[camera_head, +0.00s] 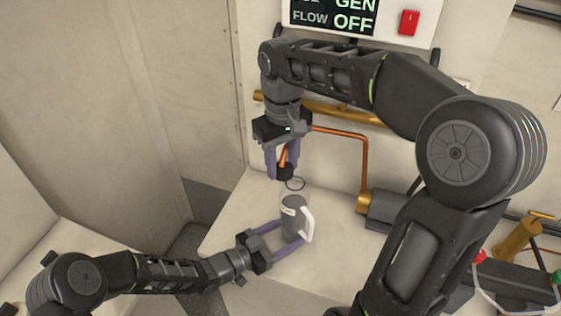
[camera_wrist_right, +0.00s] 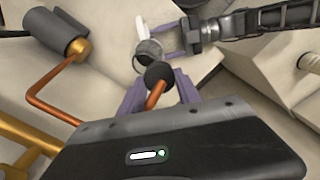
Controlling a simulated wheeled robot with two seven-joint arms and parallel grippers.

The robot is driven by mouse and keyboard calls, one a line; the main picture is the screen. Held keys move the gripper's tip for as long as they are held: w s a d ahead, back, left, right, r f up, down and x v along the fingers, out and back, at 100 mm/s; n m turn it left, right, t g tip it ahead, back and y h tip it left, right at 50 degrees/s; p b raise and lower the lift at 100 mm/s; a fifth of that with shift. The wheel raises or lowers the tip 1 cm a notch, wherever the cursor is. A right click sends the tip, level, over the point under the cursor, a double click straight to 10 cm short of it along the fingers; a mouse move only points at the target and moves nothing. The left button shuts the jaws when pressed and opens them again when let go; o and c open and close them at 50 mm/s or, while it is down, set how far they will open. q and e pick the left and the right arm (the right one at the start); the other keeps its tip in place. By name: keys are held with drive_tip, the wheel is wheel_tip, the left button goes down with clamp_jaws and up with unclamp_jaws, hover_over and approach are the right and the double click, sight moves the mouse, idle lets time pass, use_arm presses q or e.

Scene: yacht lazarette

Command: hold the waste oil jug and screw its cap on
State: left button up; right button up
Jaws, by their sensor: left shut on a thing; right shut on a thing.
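The waste oil jug (camera_head: 292,222) stands upright on the pale bench, with a dark grey body, a clear upper part and a white handle on its right. My left gripper (camera_head: 280,233) is shut around its body from the left. The jug (camera_wrist_right: 150,48) also shows in the right wrist view, partly behind the cap. My right gripper (camera_head: 284,168) points down above the jug, shut on the black round cap (camera_head: 285,173). The cap (camera_wrist_right: 158,73) also shows between the right fingers. A gap shows between cap and jug; exact alignment is hard to tell.
A copper pipe (camera_head: 363,150) runs behind the jug to a brass fitting on a grey cylinder (camera_head: 385,209). A display panel (camera_head: 340,15) with a red switch hangs above. The bench (camera_head: 240,215) is clear left of the jug. Brass valve parts (camera_head: 518,238) stand at right.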

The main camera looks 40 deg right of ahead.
sight(295, 176)
drive_tip(key=shift+s+d, duration=0.8)
drive_tip(key=shift+d, duration=0.25)
drive_tip(key=shift+f, duration=1.1)
idle(1.3)
use_arm(q)
drive_tip(key=o, duration=0.6)
clamp_jaws()
use_arm(e)
drive_tip(key=shift+d, duration=0.1)
